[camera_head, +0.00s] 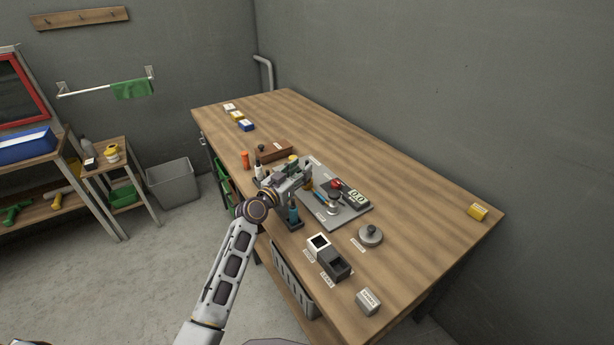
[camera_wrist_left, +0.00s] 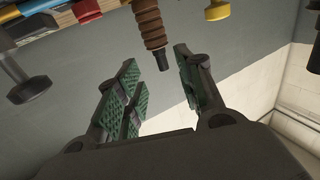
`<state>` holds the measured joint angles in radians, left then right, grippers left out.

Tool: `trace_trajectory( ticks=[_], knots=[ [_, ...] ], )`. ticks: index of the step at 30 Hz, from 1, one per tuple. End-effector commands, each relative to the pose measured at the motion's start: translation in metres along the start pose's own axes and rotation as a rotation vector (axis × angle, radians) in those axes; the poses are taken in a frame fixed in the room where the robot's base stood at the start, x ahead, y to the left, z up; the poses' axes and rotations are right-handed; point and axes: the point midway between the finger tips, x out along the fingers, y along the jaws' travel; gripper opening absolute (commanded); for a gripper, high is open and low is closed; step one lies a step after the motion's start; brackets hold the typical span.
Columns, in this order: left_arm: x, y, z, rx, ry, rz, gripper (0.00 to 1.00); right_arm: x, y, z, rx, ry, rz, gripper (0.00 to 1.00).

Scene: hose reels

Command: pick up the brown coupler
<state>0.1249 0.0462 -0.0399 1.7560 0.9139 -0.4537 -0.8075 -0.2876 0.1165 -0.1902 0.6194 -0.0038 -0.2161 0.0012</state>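The brown coupler (camera_wrist_left: 150,24) shows in the left wrist view as a ribbed brown piece with a narrow dark tip. It enters from the top edge, and its tip lies in the gap between the fingers without visible contact. My left gripper (camera_wrist_left: 160,78) is open, with green pads on both sides. In the head view my left gripper (camera_head: 298,177) is over the crowded front part of the workbench (camera_head: 420,225). I cannot make out the coupler clearly there, as the gripper hides part of that area. My right gripper is not in view.
A grey board (camera_head: 345,218) with small parts lies right of the gripper. An orange piece (camera_head: 244,160) and a brown box (camera_head: 276,151) stand left of it. A yellow knob-like piece (camera_wrist_left: 217,11) is near the coupler. The bench's right side is mostly clear.

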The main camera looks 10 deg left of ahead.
Motion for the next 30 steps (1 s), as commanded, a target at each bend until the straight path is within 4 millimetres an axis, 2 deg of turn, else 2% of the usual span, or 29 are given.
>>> trace_trajectory(
  ticks=[18,30],
  knots=[
    [0.045,-0.004,-0.001,-0.002,0.000,0.000,0.37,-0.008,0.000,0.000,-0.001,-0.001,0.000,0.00],
    [0.049,-0.004,0.000,0.000,-0.001,0.000,0.37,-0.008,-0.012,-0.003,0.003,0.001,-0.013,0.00]
  ],
)
